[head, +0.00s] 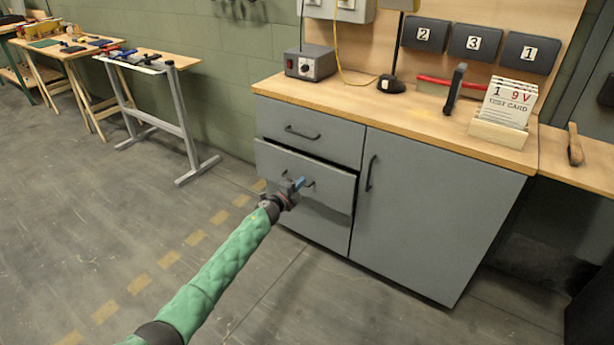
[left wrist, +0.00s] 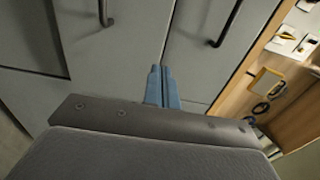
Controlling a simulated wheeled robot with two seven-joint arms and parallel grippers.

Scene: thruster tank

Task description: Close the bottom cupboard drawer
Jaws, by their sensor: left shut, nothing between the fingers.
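The grey cupboard (head: 440,205) has a top drawer (head: 335,143) that looks flush. The drawer below it (head: 330,188) stands out a little, with a dark gap along its top and right edges. A plain grey front shows under it. My left gripper (head: 297,184), with blue fingertips, is in front of the lower drawer near its handle, hiding part of it. In the left wrist view the fingertips (left wrist: 162,88) are together and empty, pointing at the grey fronts. I cannot tell whether they touch the drawer. My right gripper is not in view.
The cupboard door (head: 430,200) beside the drawers is shut. The wooden worktop (head: 400,118) above holds a control box (head: 310,64), a card holder (head: 502,128) and other items. The floor in front is clear. Narrow tables (head: 150,65) stand at the left wall.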

